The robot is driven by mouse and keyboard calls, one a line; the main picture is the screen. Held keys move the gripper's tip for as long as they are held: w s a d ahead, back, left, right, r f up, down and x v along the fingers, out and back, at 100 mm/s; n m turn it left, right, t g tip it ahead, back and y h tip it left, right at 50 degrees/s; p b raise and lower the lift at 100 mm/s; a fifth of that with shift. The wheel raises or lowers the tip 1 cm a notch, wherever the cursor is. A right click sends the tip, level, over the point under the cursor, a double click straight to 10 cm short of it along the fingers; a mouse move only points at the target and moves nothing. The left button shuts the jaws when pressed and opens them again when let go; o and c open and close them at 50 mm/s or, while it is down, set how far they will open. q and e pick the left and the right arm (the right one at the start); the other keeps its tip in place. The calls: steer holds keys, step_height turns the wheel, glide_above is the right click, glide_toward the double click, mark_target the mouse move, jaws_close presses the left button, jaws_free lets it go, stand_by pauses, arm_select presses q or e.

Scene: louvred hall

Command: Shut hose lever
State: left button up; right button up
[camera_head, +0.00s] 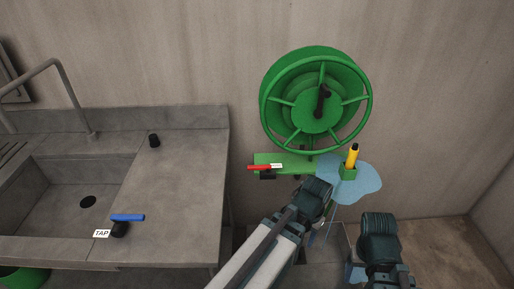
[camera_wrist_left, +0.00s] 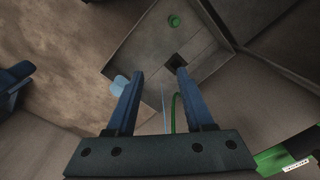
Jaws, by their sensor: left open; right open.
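A green corner of what looks like the bracket (camera_wrist_left: 270,160), with a white label, shows at the lower right of the left wrist view. A yellow nozzle (camera_head: 352,157) stands in a green holder at the bracket's right. My left gripper (camera_wrist_left: 160,73) is open and empty; its wrist is below and right of the lever, apart from it. My right gripper (camera_head: 380,238) is open, further right and lower; its fingertips are hard to see.
The green hose reel (camera_head: 316,100) is on the wall above. A pale blue patch, apparently water (camera_head: 366,187), lies behind the nozzle. A sink counter (camera_head: 175,185) with a blue tap lever (camera_head: 128,217) stands left.

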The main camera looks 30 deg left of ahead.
arm_select(q)
steer(key=w+a+r+p, duration=0.35)
steer(key=r+p, duration=0.45)
steer(key=r, duration=0.3)
steer(key=m+p, duration=0.6)
steer(key=m, duration=0.3)
glide_toward(255, 166)
steer(key=shift+d+f, duration=0.2)
arm_select(e)
step_height(255, 166, up, 17)
arm_select(q)
steer(key=shift+w+a+m, duration=0.1)
steer(key=shift+a+m, duration=0.3)
steer(key=shift+a, duration=0.05)
step_height(255, 166, down, 10)
steer(key=b, duration=0.9)
steer(key=shift+b, duration=0.4)
arm_select(e)
step_height(255, 166, down, 10)
steer(key=shift+f, duration=0.1)
arm_select(q)
jaws_close()
